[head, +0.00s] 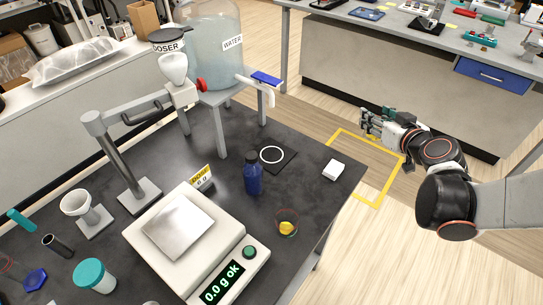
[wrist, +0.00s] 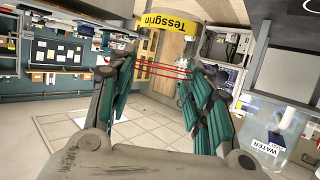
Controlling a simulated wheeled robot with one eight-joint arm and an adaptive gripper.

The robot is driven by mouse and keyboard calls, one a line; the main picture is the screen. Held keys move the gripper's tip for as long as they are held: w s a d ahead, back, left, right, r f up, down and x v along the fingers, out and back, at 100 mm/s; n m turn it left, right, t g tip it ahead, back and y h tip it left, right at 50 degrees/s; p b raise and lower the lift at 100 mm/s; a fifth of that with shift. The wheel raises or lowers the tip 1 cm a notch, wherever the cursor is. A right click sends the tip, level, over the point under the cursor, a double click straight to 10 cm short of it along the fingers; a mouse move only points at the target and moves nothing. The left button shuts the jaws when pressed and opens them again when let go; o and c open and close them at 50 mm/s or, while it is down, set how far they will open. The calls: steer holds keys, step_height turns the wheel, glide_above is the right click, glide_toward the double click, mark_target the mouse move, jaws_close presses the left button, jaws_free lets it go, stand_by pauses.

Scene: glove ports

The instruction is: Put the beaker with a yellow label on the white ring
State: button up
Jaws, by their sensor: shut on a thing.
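The white ring (head: 271,155) lies on a small dark pad on the black table, with nothing standing in it. My gripper (head: 375,121) is out over the floor, to the right of the table and well away from the ring. In the wrist view its green-padded fingers stand apart, shut on a clear beaker (wrist: 165,68) with thin red lines. A yellow label (wrist: 165,21) reading "Tessgrin" appears to be on this beaker. The beaker's glass is hard to make out in the head view.
Near the ring stand a blue bottle (head: 252,173), a white block (head: 333,170) and a small vessel (head: 287,222) with yellow and red in it. The scale (head: 190,240), doser stand (head: 128,160) and water tank (head: 213,50) are further left.

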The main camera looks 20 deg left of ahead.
steer(key=s+a+f+n+g+y+b, duration=0.1)
steer(key=s+a+n+y+b, duration=0.1)
steer(key=a, duration=1.2)
steer(key=s+a+f+n+g+y+b, duration=0.2)
steer(key=a+b, duration=0.1)
steer(key=a, duration=1.1)
steer(key=f+b, duration=0.4)
steer(key=f, duration=0.5)
steer(key=shift+w, duration=0.2)
steer(key=shift+f, duration=0.1)
steer(key=o, duration=1.1)
steer(key=shift+c, duration=0.2)
steer(key=shift+r, duration=0.2)
steer(key=p+v, duration=0.3)
steer(key=v, duration=0.9)
steer(key=shift+f, duration=0.15)
